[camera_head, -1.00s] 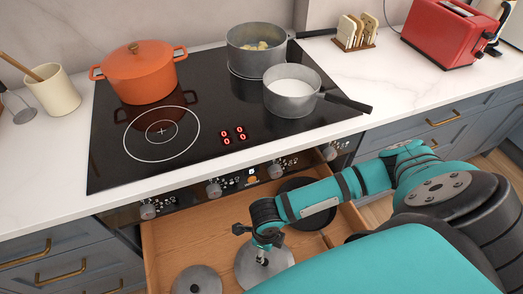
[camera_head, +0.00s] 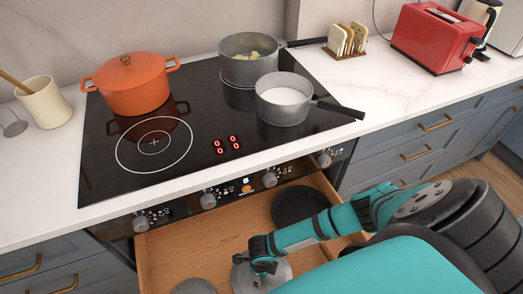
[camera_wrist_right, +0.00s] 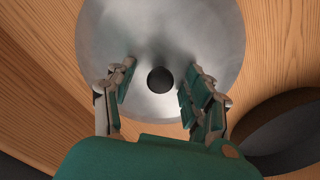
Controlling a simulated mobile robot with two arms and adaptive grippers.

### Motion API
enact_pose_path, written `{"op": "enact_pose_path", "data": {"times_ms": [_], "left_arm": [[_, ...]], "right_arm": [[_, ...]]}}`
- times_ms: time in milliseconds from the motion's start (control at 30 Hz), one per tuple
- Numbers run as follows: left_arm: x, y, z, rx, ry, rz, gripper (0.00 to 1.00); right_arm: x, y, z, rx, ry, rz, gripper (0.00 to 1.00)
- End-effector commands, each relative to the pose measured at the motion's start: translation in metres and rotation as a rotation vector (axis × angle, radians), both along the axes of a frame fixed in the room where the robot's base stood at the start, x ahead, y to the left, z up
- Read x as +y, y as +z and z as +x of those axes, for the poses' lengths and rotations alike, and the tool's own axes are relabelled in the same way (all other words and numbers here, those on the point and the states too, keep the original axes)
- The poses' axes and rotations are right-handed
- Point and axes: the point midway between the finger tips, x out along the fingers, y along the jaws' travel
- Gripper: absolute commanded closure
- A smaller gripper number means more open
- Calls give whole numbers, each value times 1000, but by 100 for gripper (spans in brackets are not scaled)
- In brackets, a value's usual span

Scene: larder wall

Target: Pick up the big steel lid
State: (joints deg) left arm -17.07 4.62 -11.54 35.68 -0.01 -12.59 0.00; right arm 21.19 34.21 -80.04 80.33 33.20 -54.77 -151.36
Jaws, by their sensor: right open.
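The big steel lid (camera_head: 241,277) lies in the open drawer below the hob, partly covered by my right gripper (camera_head: 262,275). In the right wrist view the lid (camera_wrist_right: 160,30) is a round grey disc with a dark knob (camera_wrist_right: 160,79) at its middle. My right gripper (camera_wrist_right: 157,85) is open, with one finger on each side of the knob and a gap to it on both sides. I cannot tell how high the fingers are above the lid. A smaller steel lid (camera_head: 194,287) is at the drawer's front left, cut by the picture edge. My left gripper is not in view.
The wooden drawer (camera_head: 190,250) also holds a dark pan (camera_head: 298,206) behind the big lid.

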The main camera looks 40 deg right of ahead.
Motion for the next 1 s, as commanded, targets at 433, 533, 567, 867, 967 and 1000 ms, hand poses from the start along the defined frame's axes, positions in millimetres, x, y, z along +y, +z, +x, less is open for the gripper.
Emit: {"op": "enact_pose_path", "data": {"times_ms": [433,533,567,867,967,1000], "left_arm": [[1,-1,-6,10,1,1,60],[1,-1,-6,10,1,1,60],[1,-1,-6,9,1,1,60],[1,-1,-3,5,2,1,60],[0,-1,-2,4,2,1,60],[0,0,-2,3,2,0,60]], "right_arm": [[0,-3,0,-1,0,-1,71],[0,-3,0,-1,0,-1,84],[0,-3,0,-1,0,-1,88],[0,-3,1,-1,0,0,100],[0,-3,1,-1,0,0,100],[0,-2,1,-1,0,0,100]]}}
